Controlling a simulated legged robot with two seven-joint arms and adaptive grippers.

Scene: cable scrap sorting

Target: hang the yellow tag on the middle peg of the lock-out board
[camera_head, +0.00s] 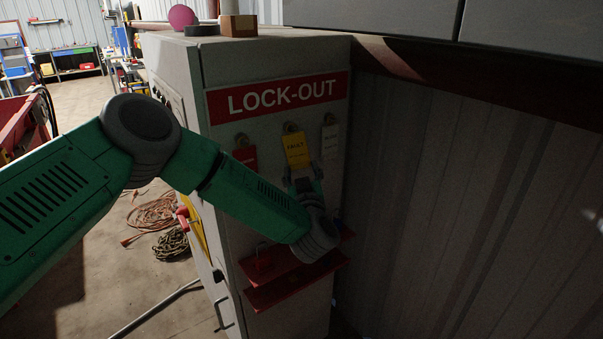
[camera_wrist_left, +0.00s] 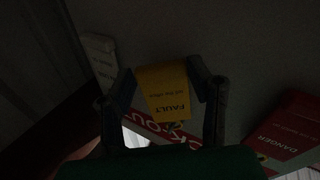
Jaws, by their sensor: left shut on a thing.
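The yellow tag (camera_head: 295,150), marked FAULT, is upright at the middle of the lock-out board (camera_head: 277,118), with its top in front of or at the middle peg (camera_head: 291,128). Whether its hole is around the peg cannot be told. My left gripper (camera_head: 303,178) is shut on the yellow tag from below. In the left wrist view the yellow tag (camera_wrist_left: 163,92) sits between the two fingers (camera_wrist_left: 162,72), its print upside down. A red tag (camera_head: 245,157) hangs to its left and a white tag (camera_head: 329,138) to its right.
A red shelf (camera_head: 290,275) with a padlock (camera_head: 263,260) juts out below the tags, close to my left wrist. A corrugated wall (camera_head: 460,200) stands to the right. Coiled cables (camera_head: 155,213) lie on the floor at left. Small items stand on the cabinet top.

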